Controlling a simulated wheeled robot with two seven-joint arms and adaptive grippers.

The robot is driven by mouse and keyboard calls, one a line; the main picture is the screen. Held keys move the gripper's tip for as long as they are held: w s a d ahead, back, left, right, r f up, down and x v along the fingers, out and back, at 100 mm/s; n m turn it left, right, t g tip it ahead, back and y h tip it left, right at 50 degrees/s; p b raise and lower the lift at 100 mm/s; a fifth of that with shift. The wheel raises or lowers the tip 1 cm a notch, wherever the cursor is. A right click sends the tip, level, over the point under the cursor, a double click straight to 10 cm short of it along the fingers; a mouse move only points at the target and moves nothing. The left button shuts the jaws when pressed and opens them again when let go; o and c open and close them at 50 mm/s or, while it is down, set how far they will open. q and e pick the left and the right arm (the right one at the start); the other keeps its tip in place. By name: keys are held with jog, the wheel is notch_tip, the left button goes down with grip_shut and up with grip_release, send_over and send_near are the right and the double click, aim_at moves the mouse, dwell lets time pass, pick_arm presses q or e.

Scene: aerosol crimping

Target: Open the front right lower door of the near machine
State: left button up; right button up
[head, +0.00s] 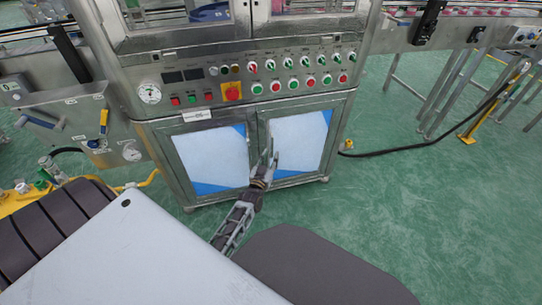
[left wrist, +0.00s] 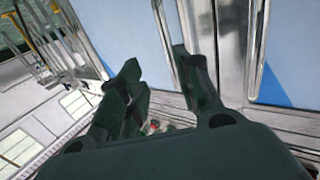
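The near machine (head: 230,60) stands ahead with two lower front doors, both looking shut. The front right lower door (head: 300,135) has a metal frame and a pale panel with blue corners. The front left lower door (head: 212,158) looks alike. My left gripper (head: 271,149) is in front of the right door's left edge, close to the seam between the doors. Its fingers are apart, with nothing seen between them. In the left wrist view, the fingers (left wrist: 158,62) point toward the door frames and a blue panel (left wrist: 115,28). Contact cannot be told. My right gripper is out of view.
A control panel with several buttons and a red-yellow switch (head: 231,91) is just above the doors. A black cable (head: 400,154) runs over the floor to the right. The green floor (head: 430,220) right of the machine is mostly clear. A conveyor stands at back right.

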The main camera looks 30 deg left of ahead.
pick_arm(q)
jog(key=p+v, duration=0.5)
jog(key=v, duration=0.5)
jog(key=shift+p, duration=0.35)
dwell(1.1)
jog(key=shift+s, duration=0.1)
dwell(0.4)
jog(key=shift+d+r, duration=0.1)
dwell(0.5)
